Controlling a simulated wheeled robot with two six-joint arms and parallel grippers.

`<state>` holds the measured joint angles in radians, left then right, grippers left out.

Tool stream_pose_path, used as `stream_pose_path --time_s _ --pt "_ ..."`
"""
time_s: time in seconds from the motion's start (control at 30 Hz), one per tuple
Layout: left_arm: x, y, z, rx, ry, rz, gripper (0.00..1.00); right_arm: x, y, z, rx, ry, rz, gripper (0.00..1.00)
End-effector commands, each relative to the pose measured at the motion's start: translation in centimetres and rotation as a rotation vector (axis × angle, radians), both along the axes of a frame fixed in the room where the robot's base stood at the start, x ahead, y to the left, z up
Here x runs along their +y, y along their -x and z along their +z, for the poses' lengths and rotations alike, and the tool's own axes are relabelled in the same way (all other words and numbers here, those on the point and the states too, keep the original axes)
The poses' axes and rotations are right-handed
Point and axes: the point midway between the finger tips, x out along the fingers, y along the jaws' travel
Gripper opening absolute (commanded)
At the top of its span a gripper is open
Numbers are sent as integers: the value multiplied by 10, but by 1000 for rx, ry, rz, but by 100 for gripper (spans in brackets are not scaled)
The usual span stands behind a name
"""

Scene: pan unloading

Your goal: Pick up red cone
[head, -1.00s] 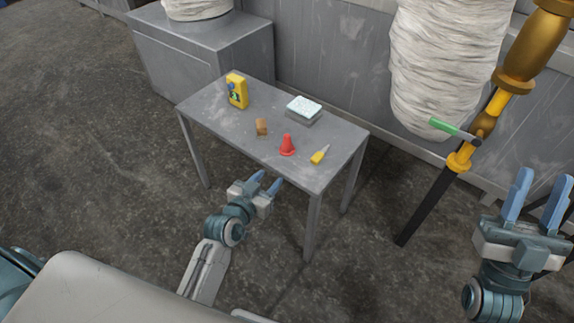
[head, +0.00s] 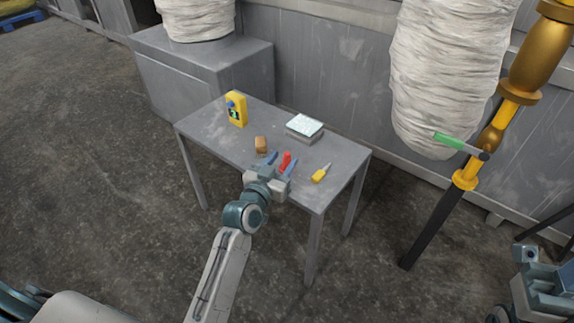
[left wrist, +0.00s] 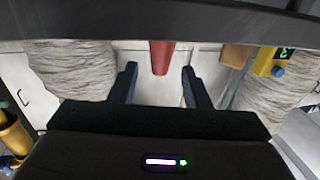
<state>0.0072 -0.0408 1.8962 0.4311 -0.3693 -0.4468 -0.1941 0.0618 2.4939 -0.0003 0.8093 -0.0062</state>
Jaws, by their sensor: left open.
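The red cone (head: 286,160) stands upright near the front edge of the grey table (head: 210,130). My left gripper (head: 281,163) is open at that edge, its two blue fingers on either side of the cone in the head view. The gripper hides the cone's base there. In the left wrist view the picture is upside down, and the cone (left wrist: 160,57) hangs between the spread fingers (left wrist: 159,68); I cannot tell whether they touch it.
A brown block (head: 260,145) lies close left of the gripper. A gold-and-black pole (head: 466,180) stands right of the table.

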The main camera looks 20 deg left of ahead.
Motion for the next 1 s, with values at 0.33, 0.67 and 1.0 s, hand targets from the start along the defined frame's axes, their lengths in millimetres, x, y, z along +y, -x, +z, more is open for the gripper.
stream_pose_path --time_s 0.33,0.67,1.0 --pt "-5 -33 0 1 1 1 43 0 -1 -5 -8 -12 -8 36" --pt "-5 -32 0 1 1 1 12 0 0 -4 -9 -13 -8 36" --pt "-5 -32 1 1 1 1 0 0 0 -4 -7 -9 -7 36"
